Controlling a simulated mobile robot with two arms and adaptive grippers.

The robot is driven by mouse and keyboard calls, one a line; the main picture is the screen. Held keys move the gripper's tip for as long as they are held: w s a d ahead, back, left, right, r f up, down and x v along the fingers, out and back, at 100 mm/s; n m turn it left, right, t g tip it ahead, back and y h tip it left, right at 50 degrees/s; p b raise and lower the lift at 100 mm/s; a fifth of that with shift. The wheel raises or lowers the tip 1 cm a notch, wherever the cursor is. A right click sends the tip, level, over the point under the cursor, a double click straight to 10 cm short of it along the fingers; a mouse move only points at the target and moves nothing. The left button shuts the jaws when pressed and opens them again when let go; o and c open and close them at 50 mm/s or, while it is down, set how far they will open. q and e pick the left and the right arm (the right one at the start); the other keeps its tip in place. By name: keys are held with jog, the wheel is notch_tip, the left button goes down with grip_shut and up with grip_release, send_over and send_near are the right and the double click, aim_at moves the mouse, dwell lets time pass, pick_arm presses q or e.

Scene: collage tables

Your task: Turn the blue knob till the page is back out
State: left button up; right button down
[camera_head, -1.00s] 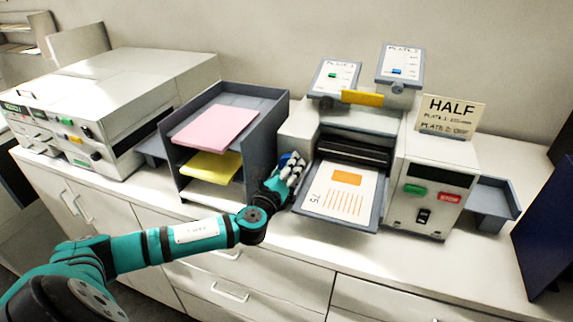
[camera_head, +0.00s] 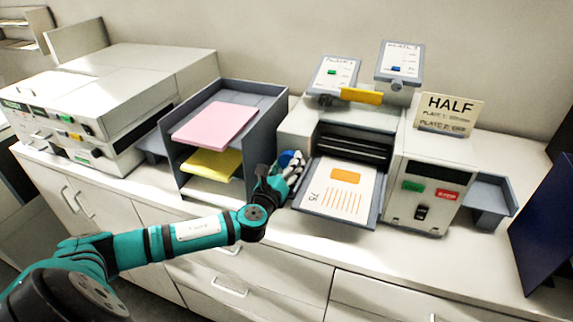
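The blue knob (camera_head: 287,158) is on the left side of the press (camera_head: 300,126), partly hidden by my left gripper (camera_head: 292,166). My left gripper is at the knob, its fingers around or beside it; I cannot tell how tightly they close. The page (camera_head: 343,196), white with an orange block and orange lines, lies on the grey front tray (camera_head: 372,217) of the press, below the dark rollers (camera_head: 352,149). Its far edge is close to the rollers. My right gripper is not in view.
A grey shelf (camera_head: 254,96) with pink paper (camera_head: 217,125) and yellow paper (camera_head: 212,163) stands left of the press. A large white machine (camera_head: 110,85) is further left. A HALF sign (camera_head: 449,112) stands behind right. A dark blue panel (camera_head: 543,215) is at the right edge.

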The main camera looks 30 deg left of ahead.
pick_arm(q)
jog(key=o, duration=0.3)
jog(key=shift+a, duration=0.1)
jog(key=shift+s, duration=0.1)
jog(key=shift+v, duration=3.9)
